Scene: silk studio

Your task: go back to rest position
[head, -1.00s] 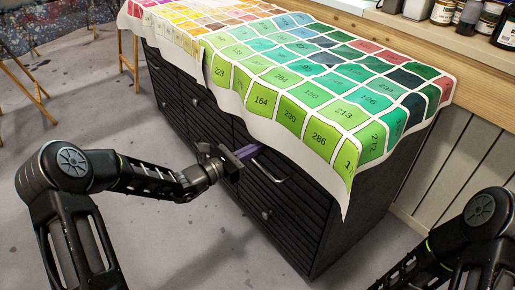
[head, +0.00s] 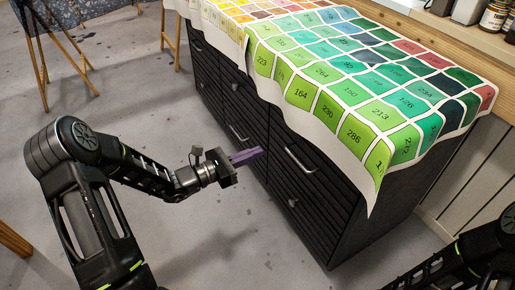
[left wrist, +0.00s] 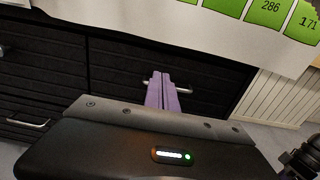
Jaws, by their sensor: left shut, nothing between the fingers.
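My left gripper (head: 246,156) has purple fingers that are shut with nothing between them. In the head view it is in front of the black cabinet (head: 322,215), near the drawer fronts, and looks apart from them. The left wrist view shows the shut fingers (left wrist: 161,92) pointing toward a drawer handle (left wrist: 180,90), overlapping it in the picture. My right arm shows at the lower right of the head view, but its gripper is outside the frame.
A cloth with numbered colour squares (head: 330,105) drapes over the cabinet. Metal handles (head: 299,162) stick out from the drawers. Wooden easel legs (head: 40,62) stand at the upper left. A shelf with jars (head: 495,15) is at the upper right. The grey floor left of the cabinet is largely open.

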